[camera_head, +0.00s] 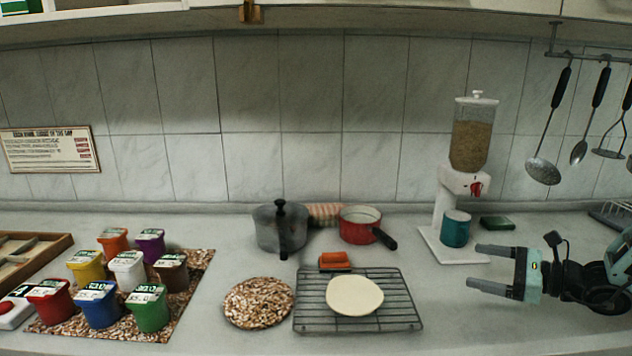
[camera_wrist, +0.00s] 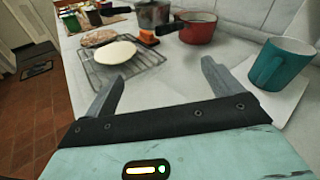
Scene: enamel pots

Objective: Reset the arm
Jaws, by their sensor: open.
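My gripper (camera_head: 483,269) is at the right of the counter in the head view, its two dark fingers spread and pointing left. Nothing is between the fingers. In the wrist view my gripper (camera_wrist: 160,85) is also open and empty, over bare counter. The teal mug (camera_head: 456,229) stands on the white base of the dispenser (camera_head: 466,170), behind and a little left of the fingers. The mug (camera_wrist: 281,64) shows to the right of the fingers in the wrist view, apart from them.
A red pot (camera_head: 359,226) and a grey pot (camera_head: 279,232) stand behind. Several colored tubs (camera_head: 128,270) are at left. Utensils (camera_head: 547,165) hang at right. Counter between rack and gripper is clear.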

